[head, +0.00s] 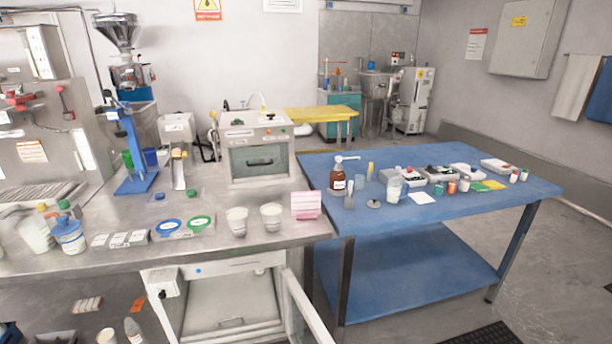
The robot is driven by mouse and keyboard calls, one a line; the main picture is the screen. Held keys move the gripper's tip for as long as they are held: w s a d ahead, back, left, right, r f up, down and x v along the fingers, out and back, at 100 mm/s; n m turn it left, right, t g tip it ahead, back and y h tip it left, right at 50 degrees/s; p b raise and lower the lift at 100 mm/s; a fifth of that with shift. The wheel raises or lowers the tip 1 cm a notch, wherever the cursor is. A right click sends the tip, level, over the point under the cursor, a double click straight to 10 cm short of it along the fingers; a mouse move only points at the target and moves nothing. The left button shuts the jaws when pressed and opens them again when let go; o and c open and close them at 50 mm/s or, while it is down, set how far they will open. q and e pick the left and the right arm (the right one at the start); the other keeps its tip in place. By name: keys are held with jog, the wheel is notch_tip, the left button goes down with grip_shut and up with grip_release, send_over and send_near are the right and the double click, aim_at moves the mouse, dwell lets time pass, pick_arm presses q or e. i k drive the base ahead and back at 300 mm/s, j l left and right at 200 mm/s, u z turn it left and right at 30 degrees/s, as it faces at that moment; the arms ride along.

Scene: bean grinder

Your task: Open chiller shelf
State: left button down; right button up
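A white cabinet (168,310), likely the chiller, stands under the front of the steel bench. Its door (306,312) is swung open to the right and shows nearly edge-on. Inside, a pale shelf or drawer panel (232,302) with a small grey handle (230,322) is visible. I cannot tell how far the shelf is pulled out. The cabinet's lower part is cut off by the picture's bottom edge. Neither of my grippers shows in the head view.
The steel bench (110,264) holds white cups, coloured lids, a blue stand (128,150) and a box-shaped machine (256,150). A blue table (480,214) on the right carries a brown pump bottle (338,180) and small containers. Floor shows right of the blue table.

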aim_at(227, 304)
jog(key=i+l+u, duration=0.1)
jog(key=l+u, duration=0.3)
jog(key=l, duration=0.2)
jog(key=l+u, duration=0.35)
jog(key=l, duration=0.3)
jog(key=l+u, duration=0.4)
jog(key=l, duration=0.25)
jog(key=k+l+u, duration=0.15)
jog(key=l+u, duration=0.25)
jog(key=l, duration=0.2)
jog(key=i+j+z, duration=0.15)
jog(key=j, duration=0.5)
jog(key=j+z, duration=0.1)
jog(key=j, duration=0.5)
jog(key=i+j+z, duration=0.1)
jog(key=j, duration=0.25)
jog(key=i+j+z, duration=0.1)
jog(key=i+j, duration=0.2)
jog(key=i+j+z, duration=0.1)
jog(key=j, duration=0.35)
jog(key=i+j+z, duration=0.15)
jog(key=j, duration=0.25)
jog(key=i, duration=0.1)
